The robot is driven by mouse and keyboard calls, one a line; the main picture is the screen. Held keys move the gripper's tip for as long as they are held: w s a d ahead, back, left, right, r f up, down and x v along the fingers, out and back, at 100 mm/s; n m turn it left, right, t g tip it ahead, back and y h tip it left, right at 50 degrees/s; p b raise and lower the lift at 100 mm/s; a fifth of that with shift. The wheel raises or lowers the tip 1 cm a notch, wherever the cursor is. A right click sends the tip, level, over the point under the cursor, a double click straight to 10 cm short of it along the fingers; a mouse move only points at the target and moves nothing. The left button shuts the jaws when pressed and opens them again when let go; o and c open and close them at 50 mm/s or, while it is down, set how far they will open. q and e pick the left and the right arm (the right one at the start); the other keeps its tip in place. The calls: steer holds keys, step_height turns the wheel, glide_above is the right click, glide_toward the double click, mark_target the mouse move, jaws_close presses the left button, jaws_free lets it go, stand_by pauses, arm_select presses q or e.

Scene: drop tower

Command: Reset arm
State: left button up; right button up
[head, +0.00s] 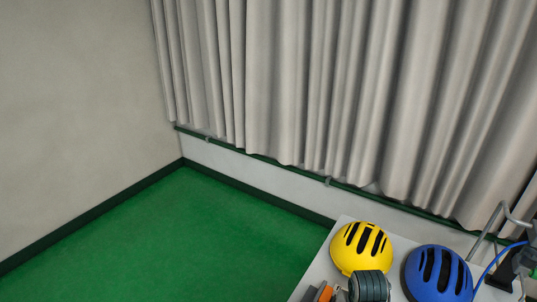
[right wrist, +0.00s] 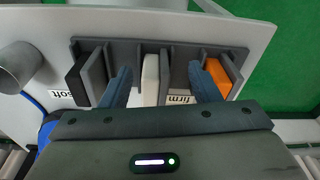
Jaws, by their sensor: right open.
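In the right wrist view my right gripper (right wrist: 160,70) is open, its two blue-grey fingers apart over a dark grey slotted rack (right wrist: 110,43). A white pad (right wrist: 151,80) stands in the rack between the fingers, and I cannot tell whether they touch anything. An orange pad (right wrist: 228,72) stands to the right of the right finger. Dark grey pads (right wrist: 78,82) stand to the left of the left finger. The gripper's body hides the near side of the rack. My left gripper is in neither view.
A yellow helmet (head: 360,247) and a blue helmet (head: 437,275) sit on a pale table (head: 322,262). A grey cylinder (right wrist: 18,66) stands left of the rack. Labels read "soft" (right wrist: 62,94) and "firm" (right wrist: 180,99). Green floor (head: 180,240) lies clear; a curtain (head: 330,90) hangs behind.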

steer(key=s+d+r+n+t, duration=0.1)
steer(key=s+d+r+n, duration=0.15)
steer(key=s, duration=0.85)
steer(key=s+d+r+n+t, duration=0.1)
steer(key=s+d+n, duration=0.15)
steer(key=s, duration=0.75)
step_height(320, 180, down, 34)
steer(key=d+f+g+b, duration=0.1)
steer(key=d+b, duration=0.1)
steer(key=b, duration=0.3)
steer(key=s+d+f+b, duration=0.1)
steer(key=s+f+b, duration=0.1)
steer(key=s+f, duration=0.7)
steer(key=s+f+g+b, duration=0.1)
steer(key=s+f+b, duration=0.2)
steer(key=s+f, duration=0.6)
step_height(320, 180, down, 7)
steer(key=shift+s+d+r, duration=0.2)
steer(key=shift+s+d, duration=0.15)
steer(key=shift+o, duration=0.4)
